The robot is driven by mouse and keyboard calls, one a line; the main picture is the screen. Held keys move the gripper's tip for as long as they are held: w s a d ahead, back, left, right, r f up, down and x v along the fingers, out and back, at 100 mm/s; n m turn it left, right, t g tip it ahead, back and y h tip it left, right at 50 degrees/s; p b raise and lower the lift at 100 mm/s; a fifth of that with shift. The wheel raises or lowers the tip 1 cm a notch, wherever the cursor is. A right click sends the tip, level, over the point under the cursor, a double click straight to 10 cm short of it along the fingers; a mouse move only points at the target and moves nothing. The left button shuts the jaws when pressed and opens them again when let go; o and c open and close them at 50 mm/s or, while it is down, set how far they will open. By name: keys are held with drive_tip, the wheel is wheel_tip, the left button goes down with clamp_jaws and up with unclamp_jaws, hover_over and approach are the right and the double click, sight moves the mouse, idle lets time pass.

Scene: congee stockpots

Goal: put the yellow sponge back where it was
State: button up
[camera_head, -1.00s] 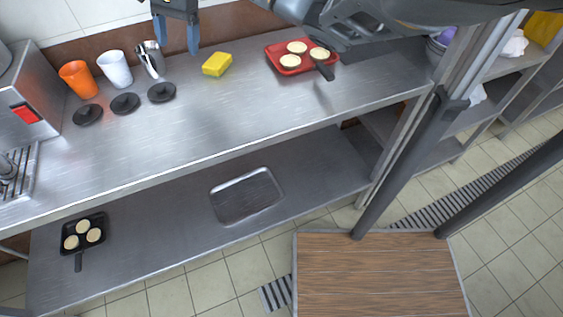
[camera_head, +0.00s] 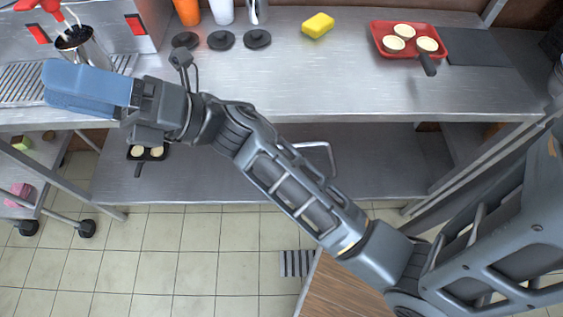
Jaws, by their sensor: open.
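The yellow sponge (camera_head: 318,25) lies flat on the steel counter (camera_head: 330,88), between the row of black lids and the red tray. Nothing touches it. My gripper (camera_head: 82,90) is at the left of the view, in front of the counter's left part and well away from the sponge. Its blue fingers overlap from this angle; the jaws are open, and I see nothing held. My arm reaches across from the lower right and hides part of the counter edge and lower shelf.
Black lids (camera_head: 221,40) lie before an orange cup (camera_head: 187,11) and a white cup (camera_head: 222,10). A metal pitcher (camera_head: 84,52) stands by the machine at left. A small black pan (camera_head: 137,170) sits on the lower shelf.

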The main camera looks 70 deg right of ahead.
drive_tip(key=s+d+f+m+g+h, duration=0.1)
drive_tip(key=s+f+m+h, duration=0.3)
drive_tip(key=s+m, duration=0.6)
drive_tip(key=s+d+f+m+g+h, duration=0.2)
drive_tip(key=s+f+m+h, duration=0.3)
drive_tip(key=s+m, duration=0.5)
drive_tip(key=s+d+f+m+g+h, duration=0.2)
drive_tip(key=s+d+f+m+h, duration=0.2)
drive_tip(key=s+m+h, duration=0.3)
drive_tip(key=s+f+m, duration=0.1)
drive_tip(key=s+m, duration=0.2)
drive_tip(key=m, duration=0.2)
drive_tip(key=shift+h, duration=0.4)
drive_tip(key=shift+c, duration=0.3)
